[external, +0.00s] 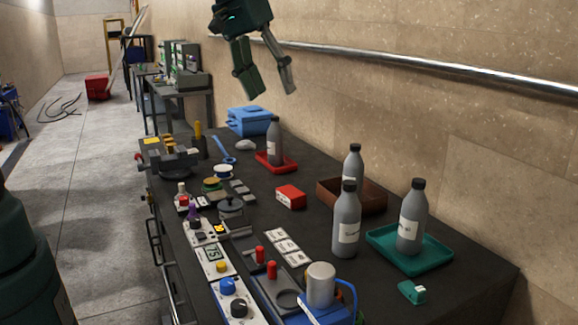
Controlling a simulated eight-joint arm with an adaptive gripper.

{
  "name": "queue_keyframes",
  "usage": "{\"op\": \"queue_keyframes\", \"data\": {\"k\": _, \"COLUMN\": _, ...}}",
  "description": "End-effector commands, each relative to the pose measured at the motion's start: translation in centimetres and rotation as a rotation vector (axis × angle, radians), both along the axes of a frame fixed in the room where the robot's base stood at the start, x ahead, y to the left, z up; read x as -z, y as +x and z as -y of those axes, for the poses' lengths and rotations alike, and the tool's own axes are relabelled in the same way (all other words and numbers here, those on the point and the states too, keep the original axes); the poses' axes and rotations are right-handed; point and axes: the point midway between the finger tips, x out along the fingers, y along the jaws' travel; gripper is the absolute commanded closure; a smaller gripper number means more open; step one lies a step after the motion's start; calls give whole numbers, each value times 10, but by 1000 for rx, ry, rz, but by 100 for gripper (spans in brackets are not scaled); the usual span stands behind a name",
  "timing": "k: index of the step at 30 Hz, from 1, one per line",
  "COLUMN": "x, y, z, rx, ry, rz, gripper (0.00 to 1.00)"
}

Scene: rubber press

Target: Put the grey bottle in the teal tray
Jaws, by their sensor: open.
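Several similar grey bottles with black caps and white labels stand upright on the dark bench. One grey bottle (411,222) stands in the teal tray (385,258) at the right. A second grey bottle (346,225) stands on the bench left of that tray. A third (353,168) stands behind it at the brown tray (327,194); its base is hidden. Another grey bottle (274,143) stands in the small red tray (263,162) farther back. My gripper (270,93) is open and empty, high above the far part of the bench.
A blue box (249,121) sits at the bench's back. A red box (290,197) lies mid-bench. A small teal object (411,292) lies in front of the teal tray. Instruments and a blue device (321,295) crowd the front left. A metal rail (400,64) runs along the wall.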

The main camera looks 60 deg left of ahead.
Motion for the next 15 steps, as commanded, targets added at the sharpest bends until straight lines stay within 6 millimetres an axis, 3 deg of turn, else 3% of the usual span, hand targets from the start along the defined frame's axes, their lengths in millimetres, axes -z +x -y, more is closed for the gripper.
{"op": "queue_keyframes", "data": {"k": 15, "x": 13, "y": -105, "z": -32, "rx": 153, "ry": 75, "rz": 103, "gripper": 44}}
